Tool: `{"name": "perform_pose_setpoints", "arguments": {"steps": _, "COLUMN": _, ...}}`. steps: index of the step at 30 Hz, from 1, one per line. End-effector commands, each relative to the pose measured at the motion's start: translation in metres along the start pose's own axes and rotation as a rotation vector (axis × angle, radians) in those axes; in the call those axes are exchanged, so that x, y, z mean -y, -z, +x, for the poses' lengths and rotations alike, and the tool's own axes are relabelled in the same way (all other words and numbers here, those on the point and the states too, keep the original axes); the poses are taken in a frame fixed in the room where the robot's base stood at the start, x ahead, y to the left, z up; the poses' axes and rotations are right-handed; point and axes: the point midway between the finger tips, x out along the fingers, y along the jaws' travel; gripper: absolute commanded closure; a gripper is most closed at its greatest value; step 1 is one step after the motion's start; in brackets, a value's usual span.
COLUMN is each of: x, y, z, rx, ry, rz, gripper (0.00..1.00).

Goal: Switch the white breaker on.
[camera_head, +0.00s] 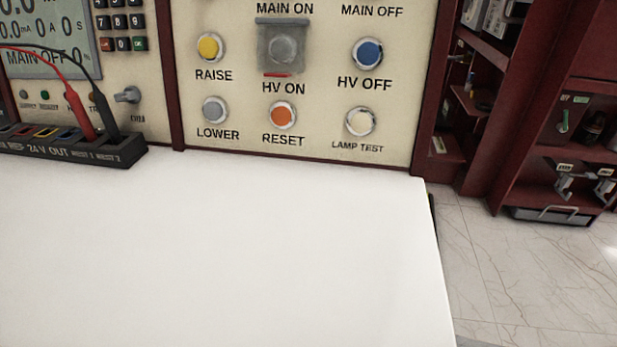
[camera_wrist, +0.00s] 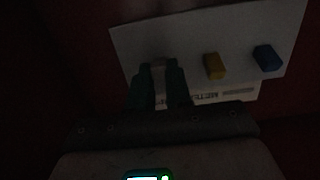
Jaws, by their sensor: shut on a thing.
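In the dark wrist view, the white breaker (camera_wrist: 159,68) stands at the left of a pale panel (camera_wrist: 150,33). My gripper (camera_wrist: 160,80) has one dark finger on each side of it and is shut on it. The fingers hide the lower part of the breaker and its base. Whether it is tilted is hard to tell in this light. The head view shows neither my gripper nor this breaker.
In the wrist view a yellow breaker (camera_wrist: 214,66) and a blue breaker (camera_wrist: 267,57) stand to the right. The head view shows a bare white worktop (camera_head: 220,250), a button panel (camera_head: 325,95), a terminal block (camera_head: 75,150) with leads, and dark red shelves (camera_head: 510,110).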

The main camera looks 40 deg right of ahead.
Motion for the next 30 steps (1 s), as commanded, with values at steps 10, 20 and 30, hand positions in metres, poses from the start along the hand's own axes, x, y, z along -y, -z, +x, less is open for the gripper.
{"name": "perform_pose_setpoints", "arguments": {"steps": 10, "x": 0.0002, "y": 0.0092, "z": 0.0001, "rx": 0.137, "ry": 0.001, "rz": 0.002, "gripper": 1.00}}
{"name": "perform_pose_setpoints", "arguments": {"steps": 20, "x": 0.0002, "y": 0.0074, "z": 0.0005, "rx": 0.144, "ry": 0.002, "rz": 0.001, "gripper": 1.00}}
{"name": "perform_pose_setpoints", "arguments": {"steps": 30, "x": 0.0002, "y": 0.0072, "z": 0.0004, "rx": 0.143, "ry": 0.002, "rz": 0.001, "gripper": 0.55}}
